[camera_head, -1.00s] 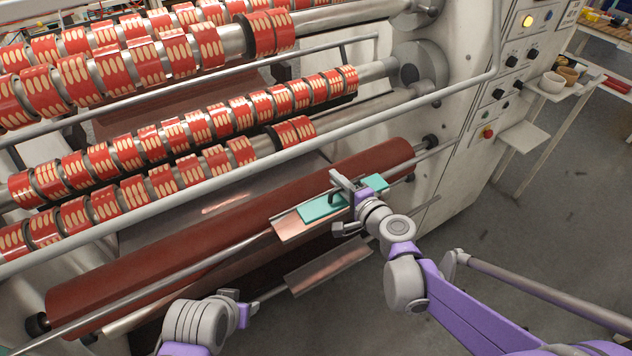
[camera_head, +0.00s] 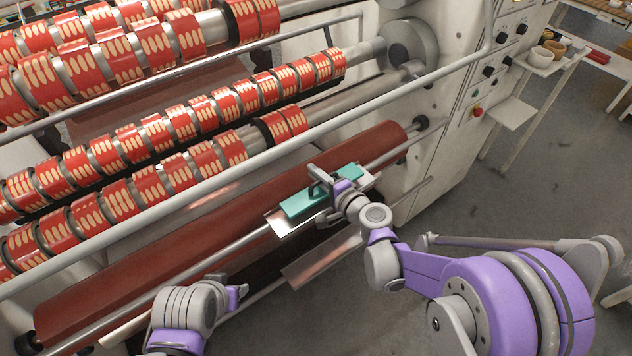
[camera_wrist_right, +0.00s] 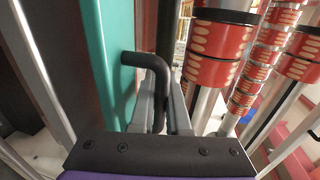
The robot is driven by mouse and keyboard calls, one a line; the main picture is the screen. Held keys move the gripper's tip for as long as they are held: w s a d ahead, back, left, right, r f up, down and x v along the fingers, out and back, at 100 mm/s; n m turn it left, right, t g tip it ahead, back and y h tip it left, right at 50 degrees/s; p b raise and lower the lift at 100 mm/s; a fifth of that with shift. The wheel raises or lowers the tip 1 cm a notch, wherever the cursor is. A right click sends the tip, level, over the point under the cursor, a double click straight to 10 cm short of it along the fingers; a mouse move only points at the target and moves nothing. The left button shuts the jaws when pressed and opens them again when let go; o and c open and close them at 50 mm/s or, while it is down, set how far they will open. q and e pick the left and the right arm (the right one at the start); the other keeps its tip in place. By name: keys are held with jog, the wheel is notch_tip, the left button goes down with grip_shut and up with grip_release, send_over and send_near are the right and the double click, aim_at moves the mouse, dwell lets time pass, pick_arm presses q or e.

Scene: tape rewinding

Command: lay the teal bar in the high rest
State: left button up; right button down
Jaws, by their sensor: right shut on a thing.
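The teal bar (camera_head: 297,206) is a flat block with a black bent handle; in the wrist view it stands along the left as a teal face (camera_wrist_right: 114,50). My right gripper (camera_head: 319,184) is shut on the black handle (camera_wrist_right: 150,62). The bar lies over the upper metal ledge, the high rest (camera_head: 284,226), roughly in line with it. Whether it touches the ledge or hovers just above it I cannot tell. A lower ledge (camera_head: 322,260) sits below and in front, bare where it shows. My left gripper (camera_head: 240,289) is low at the left, away from the bar; its jaw opening is unclear.
A long dark red roller (camera_head: 150,265) runs behind the ledge. A grey rail (camera_head: 250,166) crosses above it. Shafts with red-and-cream tape rolls (camera_head: 168,183) fill the upper left. The machine's side panel (camera_head: 450,150) stands to the right. Open floor (camera_head: 525,205) lies beyond.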

aim_at(316, 182)
jog(key=shift+f, duration=1.55)
jog(key=c, duration=1.2)
grip_release()
jog(key=shift+r, duration=0.1)
jog(key=shift+s+d+r, duration=0.15)
jog(key=s+d+n+g+h, duration=0.2)
jog(key=s+d, duration=0.3)
jog(key=s, duration=0.4)
jog(key=s+d+f+n+g+h, duration=0.1)
jog(key=s+d+n+g+h, duration=0.2)
jog(key=s, duration=0.7)
jog(key=s+d+n+g+h, duration=0.2)
jog(key=s+d+n+h, duration=0.2)
jog(key=s+d, duration=0.5)
jog(key=shift+s+d+f+n+b, duration=0.2)
jog(key=shift+s+n+b, duration=0.25)
jog(key=shift+n, duration=0.55)
